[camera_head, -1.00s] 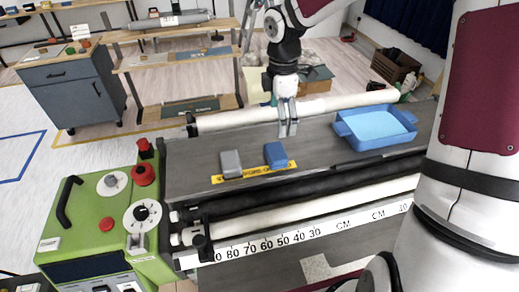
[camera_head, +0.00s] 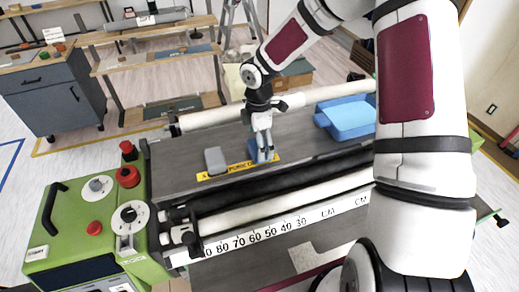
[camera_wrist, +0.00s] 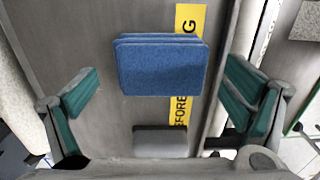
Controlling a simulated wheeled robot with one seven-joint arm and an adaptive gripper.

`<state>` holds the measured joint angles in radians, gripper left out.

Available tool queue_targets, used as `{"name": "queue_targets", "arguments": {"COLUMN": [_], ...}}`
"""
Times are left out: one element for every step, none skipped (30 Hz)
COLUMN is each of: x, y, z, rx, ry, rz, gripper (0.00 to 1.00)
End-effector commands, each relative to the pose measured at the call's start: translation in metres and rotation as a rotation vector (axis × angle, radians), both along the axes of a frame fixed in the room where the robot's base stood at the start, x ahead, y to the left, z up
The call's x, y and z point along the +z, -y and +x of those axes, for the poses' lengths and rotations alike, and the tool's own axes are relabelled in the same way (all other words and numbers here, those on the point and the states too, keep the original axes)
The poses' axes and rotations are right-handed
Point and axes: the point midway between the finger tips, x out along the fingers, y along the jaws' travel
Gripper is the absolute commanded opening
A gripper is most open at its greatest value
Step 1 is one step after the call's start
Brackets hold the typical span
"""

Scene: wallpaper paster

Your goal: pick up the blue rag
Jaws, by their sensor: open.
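The blue rag (camera_wrist: 161,68) is a folded blue block lying on the grey machine top, partly over the yellow warning strip. In the head view the rag (camera_head: 254,150) shows behind my gripper (camera_head: 264,157), which partly hides it. In the wrist view my gripper (camera_wrist: 163,112) is open, with its green-padded fingers wide apart on either side. The rag lies between the lines of the two fingers, ahead of them. Nothing is held. I cannot tell the exact height of the fingertips above the surface.
A grey block (camera_head: 215,160) lies just left of the rag; it also shows in the wrist view (camera_wrist: 160,142). A blue tray (camera_head: 350,118) sits to the right. A white roller (camera_head: 210,116) runs behind. The green control box (camera_head: 85,220) stands at the left.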

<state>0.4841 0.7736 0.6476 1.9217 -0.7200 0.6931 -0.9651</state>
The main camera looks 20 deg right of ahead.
Motion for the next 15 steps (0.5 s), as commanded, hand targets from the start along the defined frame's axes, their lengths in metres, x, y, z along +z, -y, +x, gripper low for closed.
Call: {"name": "queue_targets", "arguments": {"x": [-0.007,-0.011,-0.016,-0.018,-0.021,-0.023,-0.024,-0.025,-0.025,-0.025,-0.025,-0.025,-0.025,-0.025,-0.025], "y": [0.0,0.0,0.0,0.0,0.0,0.0,0.0,0.0,0.0,0.0,0.001,0.001,0.001,0.001,0.001], "z": [-0.003,-0.002,-0.002,-0.002,-0.001,-0.001,-0.001,-0.001,0.0,0.0,0.0,0.0,0.0,0.0,0.0], "rx": [0.001,0.001,0.001,0.001,0.001,0.001,0.001,0.002,0.001,0.001,0.001,0.001,0.001,0.001,0.001], "ry": [-0.003,-0.002,-0.002,-0.002,-0.002,0.0,0.0,0.001,0.001,0.001,0.001,0.001,0.001,0.001,0.001], "rz": [0.002,0.001,0.0,0.001,0.001,0.001,0.0,0.0,0.0,0.0,0.0,0.0,0.0,0.0,0.0], "gripper": [0.94,0.94,0.94,0.94,0.94,0.94,0.94,0.94,0.94,0.94,0.94,0.94,0.94,0.94,0.85]}}
